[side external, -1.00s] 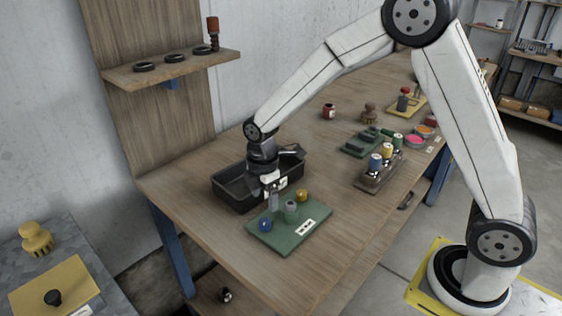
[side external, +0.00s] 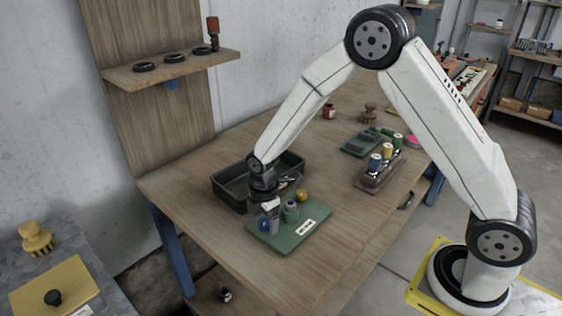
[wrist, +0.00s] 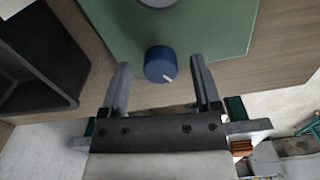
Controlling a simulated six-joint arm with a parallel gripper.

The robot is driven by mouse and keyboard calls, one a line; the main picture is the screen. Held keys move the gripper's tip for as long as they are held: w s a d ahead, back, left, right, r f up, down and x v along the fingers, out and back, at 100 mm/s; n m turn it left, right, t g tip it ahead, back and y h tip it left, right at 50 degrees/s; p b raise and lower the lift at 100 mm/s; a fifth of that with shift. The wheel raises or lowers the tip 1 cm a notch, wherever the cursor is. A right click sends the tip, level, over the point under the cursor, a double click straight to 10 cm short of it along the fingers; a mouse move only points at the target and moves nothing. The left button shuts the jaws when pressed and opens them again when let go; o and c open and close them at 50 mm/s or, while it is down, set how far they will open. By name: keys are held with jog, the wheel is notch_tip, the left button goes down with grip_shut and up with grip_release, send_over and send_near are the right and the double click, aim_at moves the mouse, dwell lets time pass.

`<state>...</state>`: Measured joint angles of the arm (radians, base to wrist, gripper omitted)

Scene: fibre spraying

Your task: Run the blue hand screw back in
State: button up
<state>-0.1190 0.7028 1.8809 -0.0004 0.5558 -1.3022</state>
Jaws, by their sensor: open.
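The blue hand screw (wrist: 160,65) has a round knob with a white mark on its top. It stands at the edge of the green plate (wrist: 215,25) in the wrist view. In the side external view the blue knob (side external: 264,225) shows at the left of the green plate (side external: 290,238), partly behind a finger. My gripper (wrist: 163,72) is open, with one finger on each side of the knob and a gap to both. In the side external view my gripper (side external: 270,222) points down over the plate. I cannot tell how deep the screw sits.
A grey-green cylinder (side external: 291,212) and a yellow knob (side external: 301,195) stand on the same plate, close to my gripper. A black tray (side external: 232,188) lies behind and left of it. A rack with coloured spools (side external: 374,180) stands to the right. The front of the table is clear.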

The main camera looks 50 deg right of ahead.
grip_shut()
dwell(0.3)
jog(key=shift+m, duration=0.6)
jog(key=m, duration=0.4)
jog(key=shift+m, duration=0.3)
jog(key=m, duration=1.2)
jog(key=shift+a+m, duration=0.1)
jog(key=shift+m, duration=0.2)
jog(key=m, duration=0.5)
jog(key=shift+m, duration=0.4)
